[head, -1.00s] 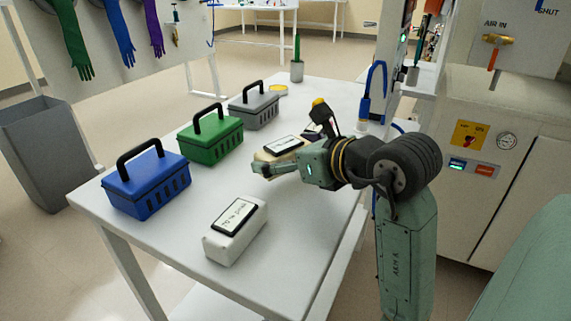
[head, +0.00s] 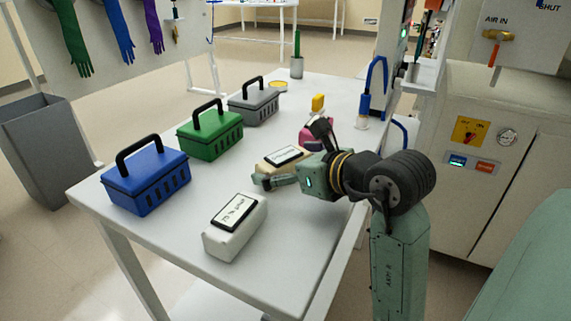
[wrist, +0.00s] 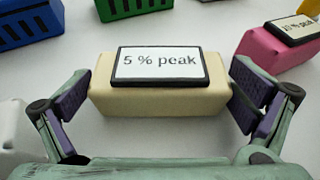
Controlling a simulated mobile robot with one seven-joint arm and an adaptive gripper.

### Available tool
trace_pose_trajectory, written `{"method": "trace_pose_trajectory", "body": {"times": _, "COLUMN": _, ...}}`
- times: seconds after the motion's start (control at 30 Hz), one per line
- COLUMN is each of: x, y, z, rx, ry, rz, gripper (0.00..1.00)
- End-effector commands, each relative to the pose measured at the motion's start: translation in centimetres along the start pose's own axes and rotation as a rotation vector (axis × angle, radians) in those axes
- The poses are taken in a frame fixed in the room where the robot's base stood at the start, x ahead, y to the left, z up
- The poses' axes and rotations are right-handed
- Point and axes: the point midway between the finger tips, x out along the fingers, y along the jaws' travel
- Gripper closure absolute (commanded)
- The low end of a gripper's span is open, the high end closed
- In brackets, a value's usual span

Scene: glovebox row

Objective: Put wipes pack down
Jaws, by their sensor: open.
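The wipes pack appears to be the cream block with a black-framed label, seen in the head view (head: 270,165) and in the wrist view (wrist: 160,101), where the label reads "5 % peak". It rests flat and upright on the white table. My gripper (wrist: 160,92) is open around it, one finger at each short end. In the head view, my gripper (head: 292,160) hides part of the pack's right side.
A white labelled block (head: 235,232) stands nearer the front. A pink block (head: 312,132) is just behind my gripper. Blue (head: 147,182), green (head: 210,137) and grey (head: 253,107) boxes with handles line the left edge. Bare table lies between boxes and packs.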

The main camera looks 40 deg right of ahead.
Motion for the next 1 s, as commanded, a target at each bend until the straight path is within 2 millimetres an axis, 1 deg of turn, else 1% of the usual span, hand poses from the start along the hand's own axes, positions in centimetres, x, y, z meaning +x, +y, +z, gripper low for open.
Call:
{"method": "trace_pose_trajectory", "body": {"times": 0.13, "x": 0.0, "y": 0.0, "z": 0.0, "rx": 0.000, "ry": 0.000, "rz": 0.000, "gripper": 0.00}}
{"method": "trace_pose_trajectory", "body": {"times": 0.23, "x": -0.2, "y": 0.0, "z": 0.4, "rx": 0.000, "ry": 0.000, "rz": 0.000, "gripper": 0.00}}
{"method": "trace_pose_trajectory", "body": {"times": 0.27, "x": -0.3, "y": 0.0, "z": 0.7, "rx": 0.000, "ry": 0.000, "rz": 0.000, "gripper": 0.00}}
{"method": "trace_pose_trajectory", "body": {"times": 0.3, "x": -0.6, "y": -0.1, "z": 0.5, "rx": 0.000, "ry": -0.001, "rz": -0.002, "gripper": 0.00}}
{"method": "trace_pose_trajectory", "body": {"times": 0.37, "x": -1.6, "y": -0.1, "z": 0.3, "rx": -0.001, "ry": -0.001, "rz": -0.005, "gripper": 0.00}}
{"method": "trace_pose_trajectory", "body": {"times": 0.6, "x": -7.0, "y": -0.1, "z": 0.3, "rx": -0.002, "ry": -0.001, "rz": -0.005, "gripper": 0.00}}
{"method": "trace_pose_trajectory", "body": {"times": 0.7, "x": -9.0, "y": -0.1, "z": 0.3, "rx": -0.002, "ry": -0.001, "rz": -0.005, "gripper": 0.00}}
{"method": "trace_pose_trajectory", "body": {"times": 0.83, "x": -10.9, "y": -0.1, "z": 0.3, "rx": -0.001, "ry": 0.000, "rz": -0.003, "gripper": 0.00}}
{"method": "trace_pose_trajectory", "body": {"times": 1.0, "x": -12.1, "y": 0.0, "z": 0.4, "rx": 0.000, "ry": -0.001, "rz": -0.001, "gripper": 0.00}}
